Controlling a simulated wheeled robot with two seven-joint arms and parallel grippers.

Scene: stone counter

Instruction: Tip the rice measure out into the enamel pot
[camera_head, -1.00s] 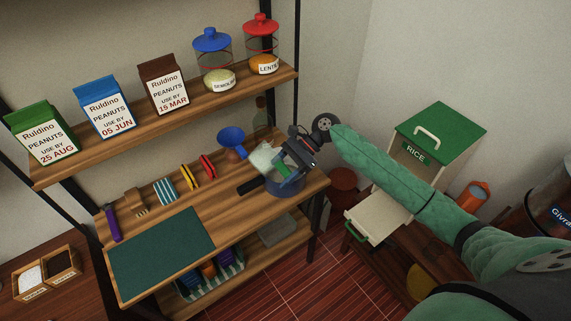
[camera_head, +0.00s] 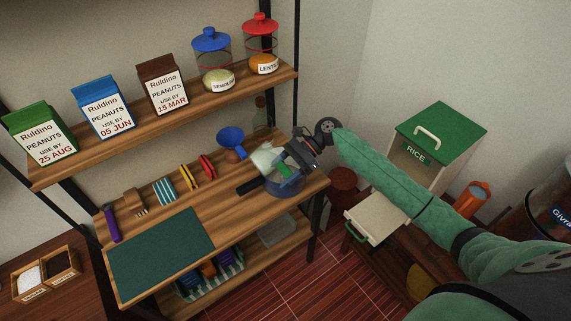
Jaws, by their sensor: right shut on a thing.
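My right gripper (camera_head: 288,165) comes in from the right over the right end of the wooden worktop. It is shut on the rice measure, a pale whitish scoop (camera_head: 264,157) with green at the gripper's fingers. The measure looks tilted; its inside and any rice are not visible. The enamel pot (camera_head: 286,189), blue-grey with a dark handle (camera_head: 248,186) pointing left, stands on the worktop just below the gripper. The gripper and measure hide part of the pot's top. I cannot tell whether rice lies in it. My left gripper is not in view.
A blue funnel (camera_head: 231,141) and a bottle (camera_head: 260,118) stand behind the measure. Clips (camera_head: 190,174) and a green mat (camera_head: 163,253) lie to the left. The shelf above (camera_head: 180,118) holds cartons and jars. The rice bin (camera_head: 425,150) with its open drawer (camera_head: 374,218) stands right.

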